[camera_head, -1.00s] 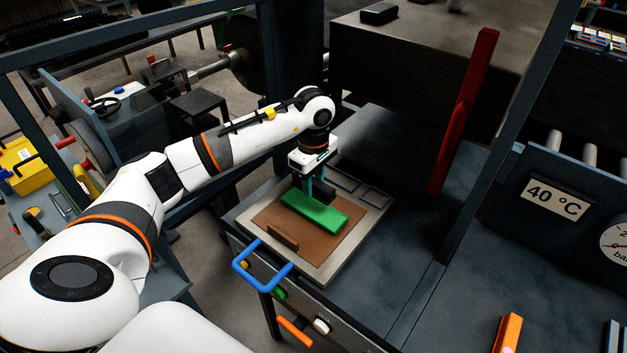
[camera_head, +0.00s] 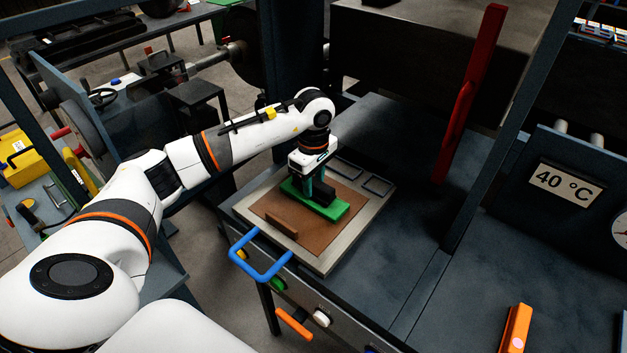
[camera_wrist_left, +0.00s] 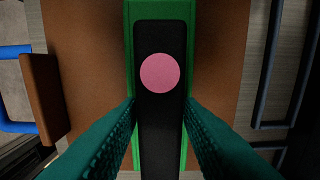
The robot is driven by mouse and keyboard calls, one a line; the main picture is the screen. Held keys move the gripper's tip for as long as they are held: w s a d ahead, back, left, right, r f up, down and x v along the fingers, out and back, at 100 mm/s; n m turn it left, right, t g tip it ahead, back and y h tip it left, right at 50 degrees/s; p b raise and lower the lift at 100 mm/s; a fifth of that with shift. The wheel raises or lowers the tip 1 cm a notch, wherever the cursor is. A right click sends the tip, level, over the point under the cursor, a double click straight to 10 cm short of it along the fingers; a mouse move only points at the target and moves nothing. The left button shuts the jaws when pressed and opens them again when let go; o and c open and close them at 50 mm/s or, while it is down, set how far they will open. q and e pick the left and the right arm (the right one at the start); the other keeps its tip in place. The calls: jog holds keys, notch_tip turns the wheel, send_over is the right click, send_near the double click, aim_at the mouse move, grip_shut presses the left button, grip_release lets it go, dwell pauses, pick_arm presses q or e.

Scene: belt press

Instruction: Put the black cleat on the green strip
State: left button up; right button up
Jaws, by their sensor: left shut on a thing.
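My left gripper (camera_head: 312,187) is shut on the black cleat (camera_head: 323,192), its teal fingers on either side of it. The cleat is over the green strip (camera_head: 336,212) and looks to rest on it or sit just above it; I cannot tell which. In the left wrist view the black cleat (camera_wrist_left: 160,30), with a pink dot on top, runs lengthwise along the middle of the green strip (camera_wrist_left: 132,70). Green shows along both sides of it. The strip lies on a brown sheet (camera_head: 315,232). My right gripper is not in view.
A brown block (camera_head: 281,225) stands on the sheet near the blue handle (camera_head: 262,270). A pale tray (camera_head: 352,228) frames the sheet, with metal loops (camera_head: 378,186) at its far side. A red lever (camera_head: 468,95) rises behind. The dark bench right of the tray is clear.

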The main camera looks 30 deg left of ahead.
pick_arm(q)
jog(key=shift+f+b, duration=0.6)
jog(key=o, duration=1.1)
jog(key=shift+o, duration=0.2)
notch_tip(320, 180, up, 11)
jog(key=b, duration=0.2)
jog(key=shift+b, duration=0.4)
jog(key=shift+r, duration=0.55)
